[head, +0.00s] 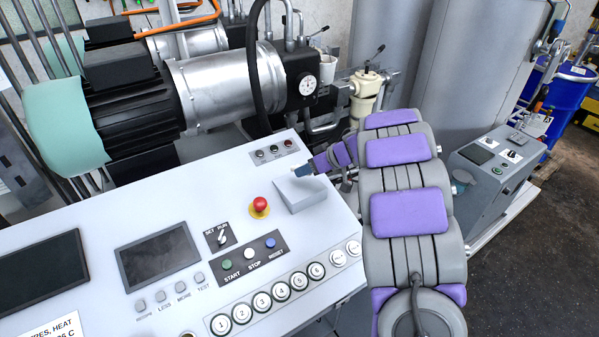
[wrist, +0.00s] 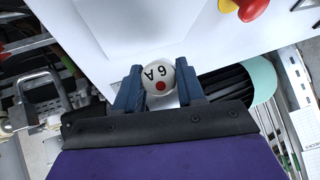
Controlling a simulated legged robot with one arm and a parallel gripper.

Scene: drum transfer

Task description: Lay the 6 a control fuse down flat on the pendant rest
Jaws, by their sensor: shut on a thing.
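The 6 A control fuse (wrist: 155,72) shows in the wrist view as a white round end with "6 A" lettering and a red dot. It sits between the two blue fingers of my gripper (wrist: 158,80), which is shut on it. In the head view my gripper (head: 303,170) is at the right end of the white console, just behind and above a raised grey block (head: 301,195). The fuse cannot be made out there. The grey block may be the pendant rest; no label confirms it.
The console (head: 190,225) carries a red emergency stop (head: 260,204) left of the block, a screen (head: 158,257) and several numbered round buttons (head: 282,291). A small lamp panel (head: 275,152) lies behind. A motor and pump (head: 205,90) stand beyond the console.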

